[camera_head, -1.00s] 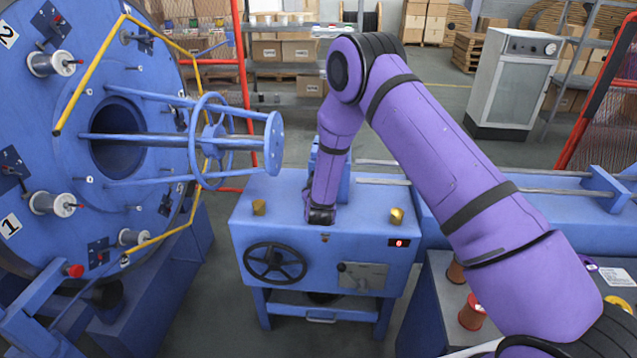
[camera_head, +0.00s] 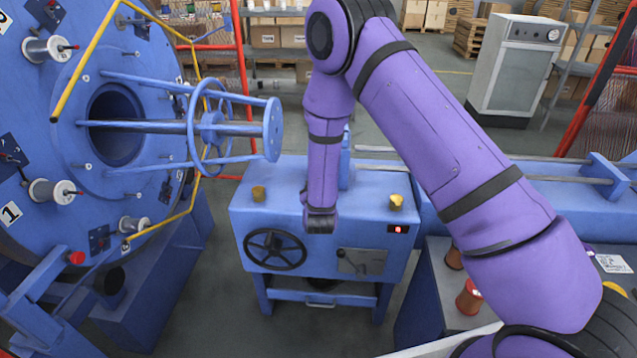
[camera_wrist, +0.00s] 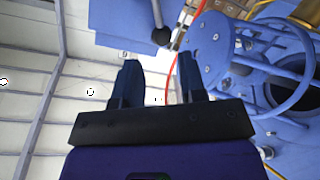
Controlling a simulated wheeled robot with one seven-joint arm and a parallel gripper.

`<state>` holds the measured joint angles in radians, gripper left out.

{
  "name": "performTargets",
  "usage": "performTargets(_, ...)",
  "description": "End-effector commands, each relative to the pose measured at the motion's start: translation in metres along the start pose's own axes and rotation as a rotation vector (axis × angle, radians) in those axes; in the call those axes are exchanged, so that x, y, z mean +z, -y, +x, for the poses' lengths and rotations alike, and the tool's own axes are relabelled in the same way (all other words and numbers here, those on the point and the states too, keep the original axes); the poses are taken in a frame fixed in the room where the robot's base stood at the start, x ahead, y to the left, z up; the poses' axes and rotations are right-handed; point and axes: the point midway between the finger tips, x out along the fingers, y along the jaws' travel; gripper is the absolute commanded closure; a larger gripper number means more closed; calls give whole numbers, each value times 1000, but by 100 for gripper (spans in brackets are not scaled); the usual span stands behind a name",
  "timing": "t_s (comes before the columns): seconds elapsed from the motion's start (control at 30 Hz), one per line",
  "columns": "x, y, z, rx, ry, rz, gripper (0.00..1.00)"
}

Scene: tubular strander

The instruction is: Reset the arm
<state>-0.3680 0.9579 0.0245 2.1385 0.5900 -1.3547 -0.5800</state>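My purple arm reaches over the blue machine cabinet (camera_head: 290,205) in the head view, with its far end hanging low in front of the cabinet's front face. The fingers are hidden in the head view. In the wrist view my gripper (camera_wrist: 158,82) shows two dark blue fingers standing well apart, with nothing between them. A blue part of the machine with a black-knobbed lever (camera_wrist: 160,30) lies beyond the fingertips. The blue strander wheel frame (camera_wrist: 262,65) is at the right of that view.
The large blue disc (camera_head: 70,130) with bobbins and a yellow rail (camera_head: 85,60) stands at the left. A handwheel (camera_head: 275,250) and a small lever (camera_head: 345,258) are on the cabinet front. Reddish spools (camera_head: 468,297) stand at the right. A grey cabinet (camera_head: 512,70) is behind.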

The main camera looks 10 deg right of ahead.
Motion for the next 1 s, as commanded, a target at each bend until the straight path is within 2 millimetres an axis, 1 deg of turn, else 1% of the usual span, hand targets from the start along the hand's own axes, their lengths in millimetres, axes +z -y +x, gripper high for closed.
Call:
performTargets(0.17, 0, 0, 0, -1, 1, 1, 62)
performTargets(0.27, -6, -4, 1, -9, 7, 13, 62)
performTargets(0.37, -22, -14, 2, -33, 23, 47, 62)
performTargets(0.47, -46, -30, 2, -71, 51, 95, 62)
performTargets(0.5, -56, -37, 1, -90, 64, 115, 62)
performTargets(0.67, -92, -66, -9, -164, 117, 187, 62)
performTargets(0.8, -121, -92, -23, -225, 163, 240, 62)
performTargets(0.87, -132, -103, -31, -251, 183, 258, 62)
performTargets(1.0, -155, -130, -54, -306, 230, 297, 62)
